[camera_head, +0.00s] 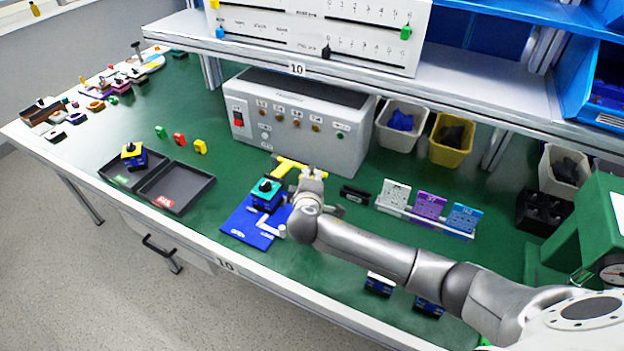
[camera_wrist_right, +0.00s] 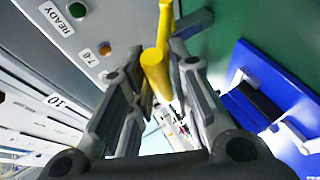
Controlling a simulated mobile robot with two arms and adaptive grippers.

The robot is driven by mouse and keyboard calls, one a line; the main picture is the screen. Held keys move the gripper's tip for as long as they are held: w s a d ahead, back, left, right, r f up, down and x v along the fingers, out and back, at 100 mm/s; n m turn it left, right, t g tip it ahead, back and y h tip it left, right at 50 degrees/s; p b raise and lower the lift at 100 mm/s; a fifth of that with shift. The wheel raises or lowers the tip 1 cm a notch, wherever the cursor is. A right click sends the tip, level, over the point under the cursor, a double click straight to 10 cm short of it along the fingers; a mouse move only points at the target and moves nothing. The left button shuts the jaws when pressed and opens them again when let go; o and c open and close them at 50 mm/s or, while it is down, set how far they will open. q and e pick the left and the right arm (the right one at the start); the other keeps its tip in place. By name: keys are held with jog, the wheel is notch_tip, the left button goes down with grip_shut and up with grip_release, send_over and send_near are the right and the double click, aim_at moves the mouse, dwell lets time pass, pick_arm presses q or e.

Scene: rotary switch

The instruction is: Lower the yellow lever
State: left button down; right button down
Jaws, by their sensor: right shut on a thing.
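The yellow lever (camera_head: 286,166) stands out above the blue base plate (camera_head: 243,231), in front of the grey control box. It has a bar shape at its upper end. In the right wrist view the yellow lever (camera_wrist_right: 156,72) runs between the two fingers. My right gripper (camera_head: 307,176) is at the right end of the lever, and its fingers (camera_wrist_right: 158,48) are closed around the yellow part. The gripper and wrist hide part of the lever and its mount. A teal and black switch block (camera_head: 265,194) sits on the blue plate to the left. My left gripper is not in view.
The grey control box (camera_head: 300,113) stands just behind the lever. White, purple and blue plates (camera_head: 430,207) stand in a rack to the right. Black trays (camera_head: 174,188) lie to the left. A shelf edge (camera_head: 300,70) hangs above the back. Green table is clear at the front left.

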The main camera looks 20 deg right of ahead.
jog(key=shift+s+a+f, duration=0.1)
jog(key=shift+s+f, duration=0.05)
jog(key=shift+f, duration=0.35)
jog(key=shift+s+a+f, duration=0.1)
jog(key=shift+f, duration=0.15)
jog(key=shift+a+f, duration=0.1)
jog(key=shift+f, duration=0.1)
jog(key=c, duration=1.3)
grip_release()
jog(key=v, duration=1.2)
